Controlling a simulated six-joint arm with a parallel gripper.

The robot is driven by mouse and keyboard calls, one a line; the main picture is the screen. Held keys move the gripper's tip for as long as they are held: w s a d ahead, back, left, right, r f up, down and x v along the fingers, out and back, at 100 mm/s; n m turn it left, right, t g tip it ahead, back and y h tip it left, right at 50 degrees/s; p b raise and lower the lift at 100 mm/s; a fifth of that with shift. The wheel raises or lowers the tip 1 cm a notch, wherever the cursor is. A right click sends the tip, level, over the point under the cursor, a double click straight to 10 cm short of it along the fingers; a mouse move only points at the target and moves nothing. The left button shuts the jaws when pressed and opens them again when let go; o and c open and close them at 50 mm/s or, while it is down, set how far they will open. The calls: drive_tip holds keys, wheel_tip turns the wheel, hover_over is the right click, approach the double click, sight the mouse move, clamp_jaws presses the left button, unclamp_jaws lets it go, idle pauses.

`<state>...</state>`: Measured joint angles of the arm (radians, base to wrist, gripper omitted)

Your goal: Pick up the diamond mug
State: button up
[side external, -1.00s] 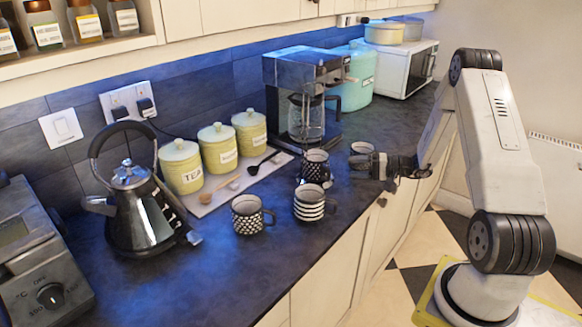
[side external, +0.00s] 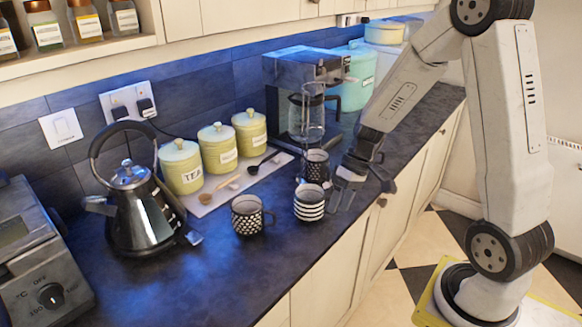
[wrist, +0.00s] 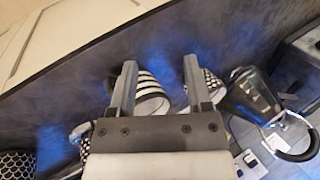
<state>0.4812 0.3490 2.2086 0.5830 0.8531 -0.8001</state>
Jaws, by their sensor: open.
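The mug with a light-and-dark diamond-like pattern (side external: 246,216) stands upright on the dark counter, left of the striped mug (side external: 309,205). In the wrist view, the patterned mug (wrist: 214,84) shows beyond the right finger, partly hidden by it. The striped mug (wrist: 150,92) shows between the fingers, partly covered by the left one.
Another dark patterned mug (side external: 316,164) stands behind the striped one. A scallop-patterned mug (wrist: 16,164) shows at the wrist view's lower left. The kettle (side external: 142,210), yellow canisters (side external: 181,168) and coffee maker (side external: 290,70) line the back. The front counter strip is clear.

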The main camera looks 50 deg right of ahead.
drive_tip(key=s+a+h, duration=0.3)
drive_tip(key=a+h, duration=0.1)
drive_tip(key=a, duration=0.1)
drive_tip(key=m+t+h, duration=0.3)
drive_tip(key=m+t, duration=0.7)
drive_tip(key=m, duration=0.8)
approach(254, 217)
drive_tip(key=shift+s+d+f, duration=0.45)
drive_tip(key=shift+s+f, duration=0.05)
drive_tip(key=shift+f, duration=0.1)
drive_tip(key=shift+s+d+f, duration=0.45)
drive_tip(key=shift+f, duration=0.15)
drive_tip(key=m, duration=0.2)
drive_tip(key=m+t+h, duration=0.1)
drive_tip(key=m, duration=0.1)
drive_tip(key=m+t, duration=0.1)
drive_tip(key=m, duration=0.1)
drive_tip(key=shift+w+d+r+m+h, duration=0.3)
drive_tip(key=shift+w+d+m+h, duration=0.05)
drive_tip(key=shift+m+h, duration=0.05)
drive_tip(key=shift+w, duration=0.1)
drive_tip(key=shift+x, duration=1.2)
